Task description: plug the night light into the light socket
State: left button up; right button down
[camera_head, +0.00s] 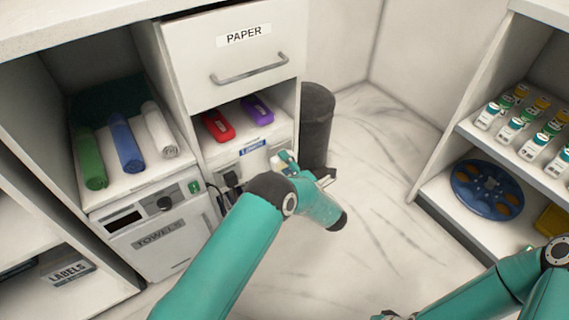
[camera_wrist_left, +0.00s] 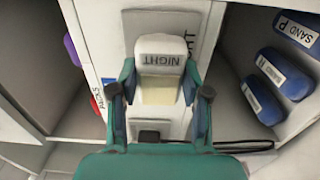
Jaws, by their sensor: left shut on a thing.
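The night light (camera_wrist_left: 162,62) is a white block with NIGHT on its top and a cream lower part. In the left wrist view it sits between the two fingers of my left gripper (camera_wrist_left: 160,92), which is shut on it. Behind it is a grey socket panel (camera_wrist_left: 204,40) with a partly covered label ending in GHT. The light socket itself is hidden, and I cannot tell whether the light touches the panel. In the head view my left gripper (camera_head: 284,162) is at the panel under the red and purple items.
A black plug (camera_head: 232,179) sits on the panel left of my gripper. The PAPER drawer (camera_head: 240,55) is above, and a dark bin (camera_head: 317,125) stands close on the right. The towels unit (camera_head: 158,232) is to the left. The marble floor ahead is clear.

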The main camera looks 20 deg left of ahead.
pick_arm(q)
jog(key=shift+w+a, duration=0.3)
jog(key=shift+a, duration=0.05)
dwell(0.4)
jog(key=o, duration=1.2)
jog(key=shift+c, duration=0.2)
jog(key=v, duration=1.2)
